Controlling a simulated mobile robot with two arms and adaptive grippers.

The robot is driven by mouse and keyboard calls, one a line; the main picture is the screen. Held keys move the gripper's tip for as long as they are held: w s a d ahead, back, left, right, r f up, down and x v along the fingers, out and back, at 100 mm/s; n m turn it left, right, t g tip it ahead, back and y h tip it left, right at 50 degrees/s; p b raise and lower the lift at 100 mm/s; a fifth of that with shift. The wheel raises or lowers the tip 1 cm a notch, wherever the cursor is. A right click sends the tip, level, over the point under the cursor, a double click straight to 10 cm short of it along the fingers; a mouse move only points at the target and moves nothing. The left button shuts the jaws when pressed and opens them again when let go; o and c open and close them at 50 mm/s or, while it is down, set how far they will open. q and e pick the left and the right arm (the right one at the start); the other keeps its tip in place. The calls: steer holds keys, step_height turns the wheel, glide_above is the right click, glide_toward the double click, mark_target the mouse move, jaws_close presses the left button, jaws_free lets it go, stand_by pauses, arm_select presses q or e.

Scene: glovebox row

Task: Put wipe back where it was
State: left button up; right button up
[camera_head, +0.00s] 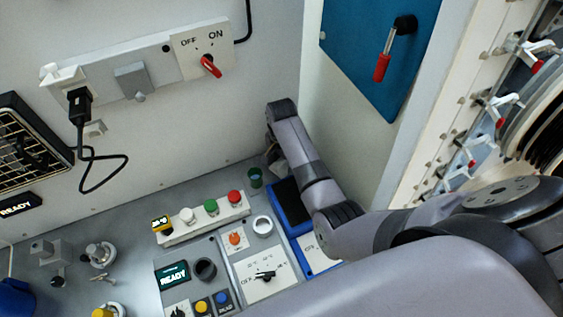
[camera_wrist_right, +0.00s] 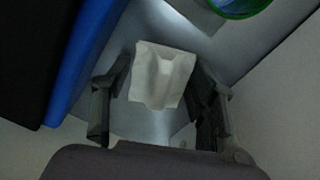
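The wipe (camera_wrist_right: 160,72) is a small white, crumpled cloth with a raised fold, in the middle of the right wrist view. My right gripper (camera_wrist_right: 160,92) is open, with one dark finger on each side of the wipe. A gap shows beside the wipe's lower part; whether the fingertips touch its edges I cannot tell. In the head view my right gripper (camera_head: 274,158) points down at the back of the grey bench, mostly hidden by its own wrist. My left gripper is not in view.
A green cup (camera_head: 255,178) stands close left of my right gripper; its rim shows in the wrist view (camera_wrist_right: 238,8). A blue tray with a black inside (camera_head: 290,207) lies in front. The back wall and a right side wall are close. Button box (camera_head: 210,215) stands left.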

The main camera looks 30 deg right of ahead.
mark_target(281, 164)
steer(key=shift+o, duration=0.6)
steer(key=shift+s+a+r, duration=0.1)
steer(key=shift+s, duration=0.05)
steer(key=shift+o, duration=0.9)
steer(key=shift+w, duration=0.2)
step_height(281, 164, up, 8)
steer(key=b, duration=0.2)
steer(key=shift+r+b, duration=0.25)
steer(key=shift+b, duration=0.05)
arm_select(q)
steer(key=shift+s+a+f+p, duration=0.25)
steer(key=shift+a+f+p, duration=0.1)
steer(key=shift+p, duration=0.65)
arm_select(e)
step_height(281, 164, up, 4)
steer(key=shift+s+f, duration=0.1)
steer(key=shift+f, duration=0.15)
steer(key=shift+f, duration=0.1)
